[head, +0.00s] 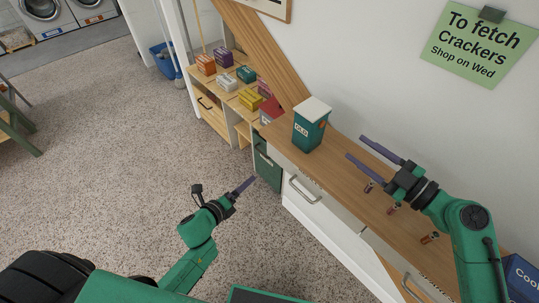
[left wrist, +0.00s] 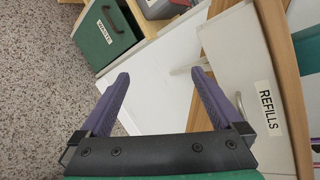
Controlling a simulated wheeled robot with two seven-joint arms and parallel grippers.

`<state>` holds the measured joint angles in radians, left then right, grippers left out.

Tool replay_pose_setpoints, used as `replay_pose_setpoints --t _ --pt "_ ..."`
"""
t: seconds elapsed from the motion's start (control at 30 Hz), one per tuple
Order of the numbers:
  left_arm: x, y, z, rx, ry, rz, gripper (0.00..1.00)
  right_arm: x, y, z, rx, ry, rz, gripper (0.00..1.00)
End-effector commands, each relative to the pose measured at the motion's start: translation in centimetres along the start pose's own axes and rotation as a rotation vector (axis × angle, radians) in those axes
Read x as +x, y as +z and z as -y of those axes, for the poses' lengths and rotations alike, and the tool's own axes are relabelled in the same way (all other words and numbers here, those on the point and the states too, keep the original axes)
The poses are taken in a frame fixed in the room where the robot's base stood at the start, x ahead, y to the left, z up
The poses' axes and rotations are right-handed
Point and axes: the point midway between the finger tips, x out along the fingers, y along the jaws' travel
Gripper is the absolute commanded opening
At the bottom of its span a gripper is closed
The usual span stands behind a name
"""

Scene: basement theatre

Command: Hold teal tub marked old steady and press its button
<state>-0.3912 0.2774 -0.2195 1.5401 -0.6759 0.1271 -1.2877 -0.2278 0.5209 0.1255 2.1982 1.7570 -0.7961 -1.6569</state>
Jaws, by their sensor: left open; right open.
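The teal tub marked OLD (head: 310,128) stands upright on the wooden counter, with a pale lid. I cannot make out its button. My right gripper (head: 355,146) is open and empty above the counter, to the right of the tub and apart from it. My left gripper (head: 250,182) is over the floor in front of the counter, lower left of the tub. In the left wrist view, the left gripper (left wrist: 160,73) is open with nothing between its fingers. A teal surface at that view's right edge may be the tub.
Small cylinders (head: 391,209) lie on the counter (head: 345,178) near my right gripper. A drawer front labelled REFILLS (left wrist: 245,85) and a dark green bin (left wrist: 105,35) are near my left gripper. Shelves with small boxes (head: 225,57) stand behind. A blue box (head: 522,278) is at lower right.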

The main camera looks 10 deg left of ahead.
Motion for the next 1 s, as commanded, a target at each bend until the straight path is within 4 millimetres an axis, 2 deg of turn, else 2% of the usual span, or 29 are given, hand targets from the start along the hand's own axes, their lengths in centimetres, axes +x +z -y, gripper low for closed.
replay_pose_setpoints --t 0.03,0.1,0.2,0.3,0.43,0.57,1.0 --pt "-0.2 0.8 3.5 0.152 -0.078 0.009 1.00 0.0 0.0 0.0 0.000 0.000 0.000 0.50" --pt "-1.0 1.7 8.5 0.395 -0.189 0.035 1.00 0.0 0.0 0.0 0.000 0.000 0.000 0.50" --pt "-2.7 2.1 14.8 0.705 -0.324 0.093 1.00 0.0 0.0 0.0 0.000 0.000 0.000 0.50" --pt "-4.3 2.2 19.1 0.929 -0.416 0.152 1.00 0.0 0.0 0.0 0.000 0.000 0.000 0.50" --pt "-5.3 2.0 21.5 1.065 -0.467 0.194 1.00 0.0 0.0 0.0 0.000 0.000 0.000 0.50" --pt "-4.4 2.0 22.3 1.081 -0.472 0.202 1.00 0.0 0.0 0.0 0.000 0.000 0.000 0.50" --pt "4.7 1.4 27.0 1.074 -0.470 0.200 1.00 0.0 0.0 0.0 0.000 0.000 0.000 0.50"
